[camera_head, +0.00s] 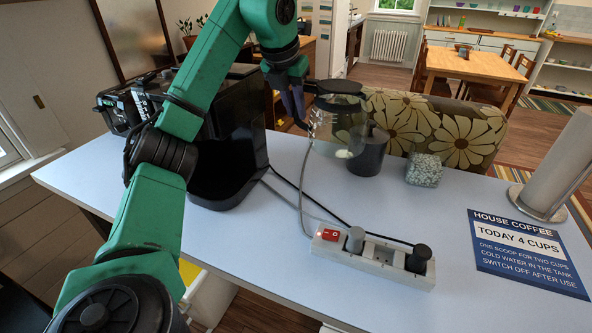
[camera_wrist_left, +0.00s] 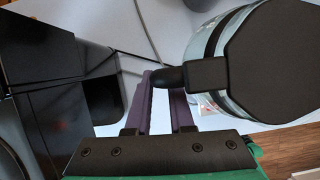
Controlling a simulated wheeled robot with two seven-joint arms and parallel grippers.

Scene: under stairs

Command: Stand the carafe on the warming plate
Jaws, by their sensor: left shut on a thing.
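The carafe (camera_head: 338,128) is clear glass with a black lid and stands out right of the coffee maker. My left gripper (camera_head: 297,118) is shut on its dark handle. In the left wrist view the purple fingers (camera_wrist_left: 163,105) close around the handle, and the carafe's black lid (camera_wrist_left: 278,62) fills the upper right. The carafe looks upright and raised above the counter, though its base is hard to make out. The black coffee maker (camera_head: 243,135) stands left of it, partly behind my left arm. Its warming plate is too dark to make out. My right gripper is out of view.
A dark canister (camera_head: 369,158) and a speckled block (camera_head: 424,171) stand behind and right of the carafe. A power strip (camera_head: 372,259) with a red switch and cables lies in front. A sign (camera_head: 520,250) and a metal cylinder (camera_head: 556,170) are at right.

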